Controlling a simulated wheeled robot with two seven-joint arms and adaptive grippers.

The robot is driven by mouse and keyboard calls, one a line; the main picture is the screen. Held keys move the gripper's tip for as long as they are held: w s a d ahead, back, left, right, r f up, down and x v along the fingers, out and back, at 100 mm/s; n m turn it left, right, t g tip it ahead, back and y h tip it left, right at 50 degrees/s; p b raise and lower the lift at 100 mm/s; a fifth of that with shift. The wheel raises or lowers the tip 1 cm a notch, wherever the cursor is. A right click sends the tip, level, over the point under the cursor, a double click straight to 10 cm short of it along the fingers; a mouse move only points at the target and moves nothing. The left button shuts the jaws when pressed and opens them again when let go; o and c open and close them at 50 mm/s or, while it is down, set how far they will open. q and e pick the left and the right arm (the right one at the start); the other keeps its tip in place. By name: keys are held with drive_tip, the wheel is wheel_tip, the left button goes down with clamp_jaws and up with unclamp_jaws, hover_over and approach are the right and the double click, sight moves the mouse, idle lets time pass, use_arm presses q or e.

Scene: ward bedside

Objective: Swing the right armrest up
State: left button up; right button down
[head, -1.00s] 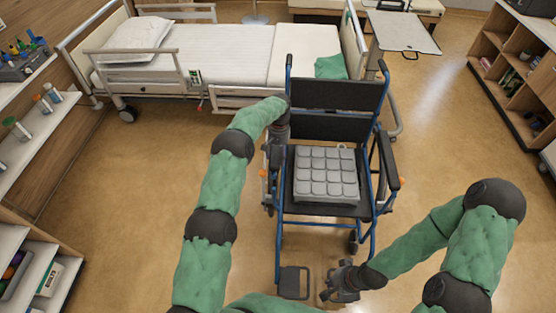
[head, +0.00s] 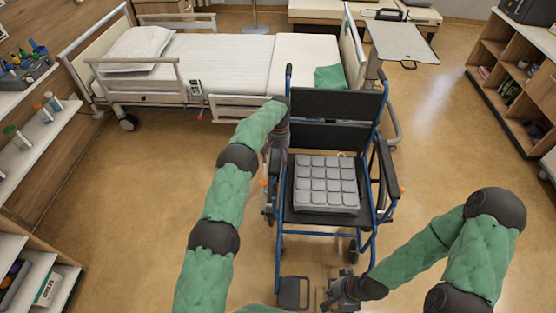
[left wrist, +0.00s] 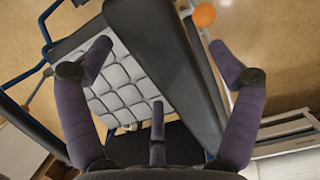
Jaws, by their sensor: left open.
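The blue-framed wheelchair (head: 335,227) faces me, with a grey segmented cushion (head: 325,184) on its seat. The armrest on the picture's left, the chair's right one, is mostly hidden by my left gripper (head: 276,145) in the head view. In the left wrist view its long black pad (left wrist: 172,65) runs between the spread fingers of my left gripper (left wrist: 160,90), which is open; contact cannot be told. The other armrest (head: 386,168) is down at the picture's right. My right gripper (head: 342,291) is low beside the footrest; its finger opening is unclear.
A bed (head: 220,65) stands behind the chair, with an overbed table (head: 400,42) at its right. Shelves (head: 30,140) line the left wall, and a bookcase (head: 515,85) stands at the right. Floor on both sides of the chair is clear. A footrest (head: 291,292) sticks out in front.

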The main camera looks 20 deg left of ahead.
use_arm(q)
wheel_tip(320, 180, up, 10)
idle(0.6)
